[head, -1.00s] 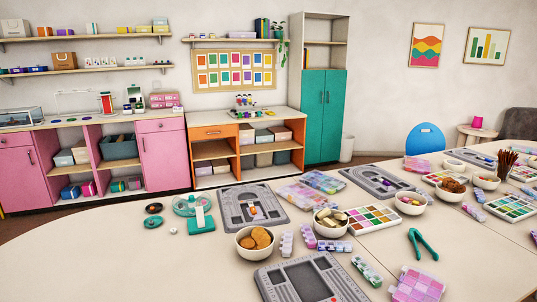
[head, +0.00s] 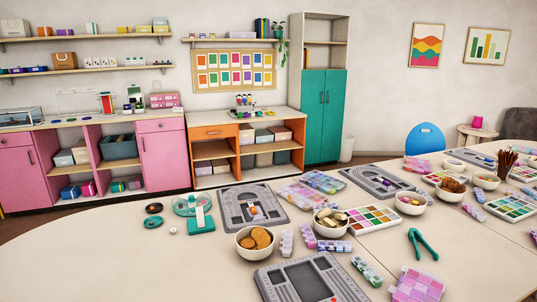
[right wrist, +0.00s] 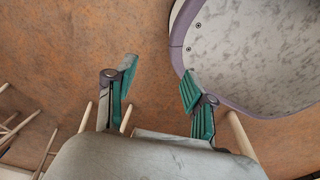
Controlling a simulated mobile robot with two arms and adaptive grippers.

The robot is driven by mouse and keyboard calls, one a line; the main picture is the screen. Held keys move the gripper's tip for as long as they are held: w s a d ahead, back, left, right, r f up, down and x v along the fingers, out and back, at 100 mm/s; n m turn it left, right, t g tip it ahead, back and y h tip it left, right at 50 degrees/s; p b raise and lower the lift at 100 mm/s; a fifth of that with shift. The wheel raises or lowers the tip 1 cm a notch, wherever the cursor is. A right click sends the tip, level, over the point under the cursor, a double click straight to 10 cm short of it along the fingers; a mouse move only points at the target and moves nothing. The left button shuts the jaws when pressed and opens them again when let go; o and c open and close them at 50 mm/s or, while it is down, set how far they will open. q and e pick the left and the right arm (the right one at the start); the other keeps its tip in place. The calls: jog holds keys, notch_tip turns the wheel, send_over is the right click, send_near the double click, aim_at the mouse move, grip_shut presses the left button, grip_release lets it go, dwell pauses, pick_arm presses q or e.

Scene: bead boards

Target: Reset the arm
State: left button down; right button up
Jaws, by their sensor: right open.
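My right gripper (right wrist: 158,88) shows in the right wrist view, with its two green-padded fingers spread apart and nothing between them. Below it are a brown floor (right wrist: 60,45) and pale wooden furniture legs. Neither of my grippers shows in the head view, and my left gripper is in no view. In the head view, grey bead boards (head: 311,281) lie on the pale table (head: 120,255), one at the front and others farther back.
Bowls (head: 255,252), bead trays (head: 375,219) and green pliers (head: 422,244) crowd the table's middle and right. Its left part is mostly clear. In the right wrist view, a rounded grey-and-purple piece (right wrist: 250,60), perhaps a chair, stands close to the right finger.

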jog(key=s+d+f, duration=0.1)
jog(key=s+f, duration=0.2)
jog(key=s, duration=0.3)
jog(key=shift+d, duration=0.15)
dwell(0.5)
